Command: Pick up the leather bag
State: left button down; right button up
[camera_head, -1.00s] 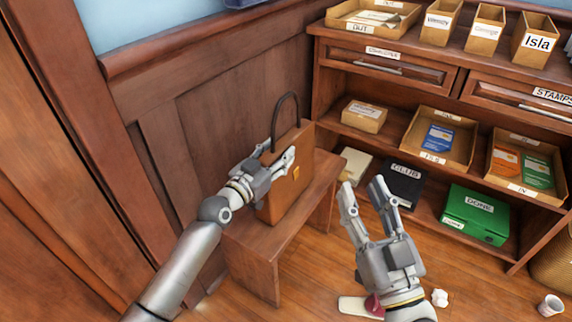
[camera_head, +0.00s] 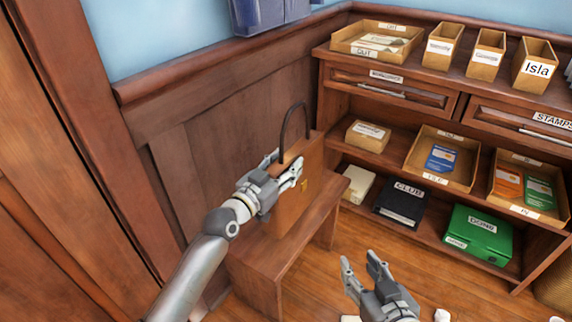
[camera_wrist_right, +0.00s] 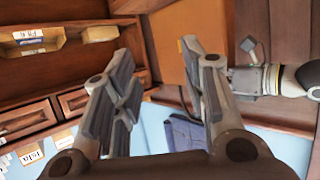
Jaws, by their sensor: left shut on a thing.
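The brown leather bag (camera_head: 307,172) with a dark looped handle (camera_head: 286,126) is upright over the small wooden bench (camera_head: 262,262) by the panelled wall. I cannot tell whether its base touches the bench. My left gripper (camera_head: 288,173) is shut on the bag near its top, below the handle, and hides part of its near side. My right gripper (camera_head: 361,262) is open and empty, low and to the right of the bench. In the right wrist view its two fingers are apart, with the brown bag (camera_wrist_right: 172,42) behind them.
A wooden bookcase (camera_head: 440,108) with labelled boxes stands right of the bench. A black CLUB box (camera_head: 398,203) and a green box (camera_head: 478,240) sit on its lowest shelf. A blue object (camera_head: 262,14) is at the top. Open floor shows between bench and bookcase.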

pick_arm(q)
jog(key=s+d+r+p, duration=0.5)
jog(key=s+d+r, duration=0.3)
jog(key=s, duration=0.1)
jog(key=shift+s+r, duration=0.3)
jog(key=shift+s, duration=0.1)
pick_arm(e)
jog(key=s+d+f+g+h, duration=0.1)
jog(key=s+d+f+g, duration=0.2)
jog(key=s, duration=0.4)
jog(key=s+d+f+g+h, duration=0.1)
jog(key=s+d+f+g, duration=0.2)
jog(key=s+g, duration=0.3)
jog(key=shift+s+f+m+g, duration=0.3)
jog(key=shift+s+f+g, duration=0.1)
jog(key=shift+s+f, duration=0.55)
jog(key=shift+a, duration=0.1)
